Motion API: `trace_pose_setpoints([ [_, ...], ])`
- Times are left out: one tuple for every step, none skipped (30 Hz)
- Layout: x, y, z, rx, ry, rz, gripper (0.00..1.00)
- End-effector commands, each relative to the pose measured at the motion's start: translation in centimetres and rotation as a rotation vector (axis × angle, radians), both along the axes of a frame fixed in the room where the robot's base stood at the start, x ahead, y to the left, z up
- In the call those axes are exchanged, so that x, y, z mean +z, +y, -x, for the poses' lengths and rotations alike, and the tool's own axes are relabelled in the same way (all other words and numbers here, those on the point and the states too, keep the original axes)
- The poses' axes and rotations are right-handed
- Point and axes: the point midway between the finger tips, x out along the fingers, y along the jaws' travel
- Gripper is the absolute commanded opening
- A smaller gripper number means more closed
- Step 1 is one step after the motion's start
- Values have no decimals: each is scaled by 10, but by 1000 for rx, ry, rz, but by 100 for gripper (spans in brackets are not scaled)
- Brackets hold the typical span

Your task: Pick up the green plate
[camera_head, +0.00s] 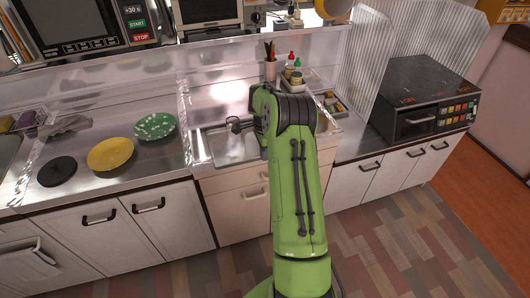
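A green plate (154,126) with pale speckles lies on the steel counter at the left, near the raised edge beside the sink area. My green arm reaches up through the middle of the view. At its end, my gripper (236,125) appears as a small dark shape over the sink area, to the right of the green plate and apart from it. Whether its fingers are open or shut is too small to tell. Nothing covers the green plate.
A yellow plate (110,154) and a dark round lid or plate (57,171) lie left of the green plate. A grey cloth (66,126) is behind them. A pen cup (270,70) and bottles stand behind my arm. A black microwave (425,100) stands on the right counter.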

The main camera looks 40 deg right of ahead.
Motion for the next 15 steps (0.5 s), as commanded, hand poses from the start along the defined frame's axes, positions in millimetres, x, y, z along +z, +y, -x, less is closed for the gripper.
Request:
trace_pose_setpoints([
  [1,0,0,1,-1,2,0],
  [1,0,0,1,-1,2,0],
  [1,0,0,1,-1,2,0],
  [1,0,0,1,-1,2,0],
  [1,0,0,1,-1,2,0],
  [1,0,0,1,-1,2,0],
  [1,0,0,1,-1,2,0],
  [1,0,0,1,-1,2,0],
  [1,0,0,1,-1,2,7],
  [1,0,0,1,-1,2,12],
  [1,0,0,1,-1,2,17],
  [1,0,0,1,-1,2,23],
  [1,0,0,1,-1,2,27],
  [1,0,0,1,-1,2,32],
  [1,0,0,1,-2,1,33],
])
